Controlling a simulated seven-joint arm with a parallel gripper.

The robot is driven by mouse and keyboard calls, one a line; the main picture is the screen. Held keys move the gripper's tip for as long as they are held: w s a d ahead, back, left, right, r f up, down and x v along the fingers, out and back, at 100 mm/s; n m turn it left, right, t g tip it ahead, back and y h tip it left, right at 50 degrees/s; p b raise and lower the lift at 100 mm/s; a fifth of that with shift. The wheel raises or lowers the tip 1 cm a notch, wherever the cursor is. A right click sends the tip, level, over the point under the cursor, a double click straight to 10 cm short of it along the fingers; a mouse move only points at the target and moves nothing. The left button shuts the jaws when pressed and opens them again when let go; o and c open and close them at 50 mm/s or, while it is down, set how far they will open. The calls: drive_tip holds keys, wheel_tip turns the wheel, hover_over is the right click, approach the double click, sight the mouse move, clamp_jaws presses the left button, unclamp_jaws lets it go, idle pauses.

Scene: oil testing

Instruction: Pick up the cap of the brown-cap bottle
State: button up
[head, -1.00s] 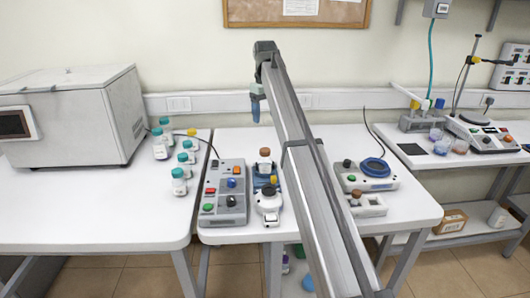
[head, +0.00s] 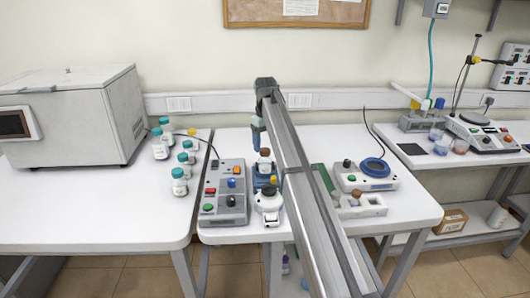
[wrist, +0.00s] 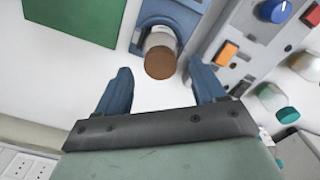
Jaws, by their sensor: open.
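The bottle's brown cap (head: 265,152) faces up on the blue device (head: 265,182) in the middle of the head view. In the wrist view the round brown cap (wrist: 160,63) tops a pale bottle (wrist: 160,38) at the blue base. My gripper (head: 257,148) is open and empty, close to the cap in the head view. In the wrist view its two blue fingers are spread wide, with the cap between and beyond their tips (wrist: 160,67). I cannot tell the exact height gap. No finger visibly touches the cap.
A grey control box (head: 224,195) with coloured knobs stands left of the device. A green pad (head: 324,178), a blue-ringed instrument (head: 367,174) and a white holder (head: 362,204) lie to the right. Several teal-capped bottles (head: 180,183) stand on the left table.

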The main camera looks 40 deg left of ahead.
wheel_tip(320, 180, down, 2)
drive_tip(key=shift+f, duration=0.15)
drive_tip(key=c, duration=1)
drive_tip(key=shift+c, duration=0.2)
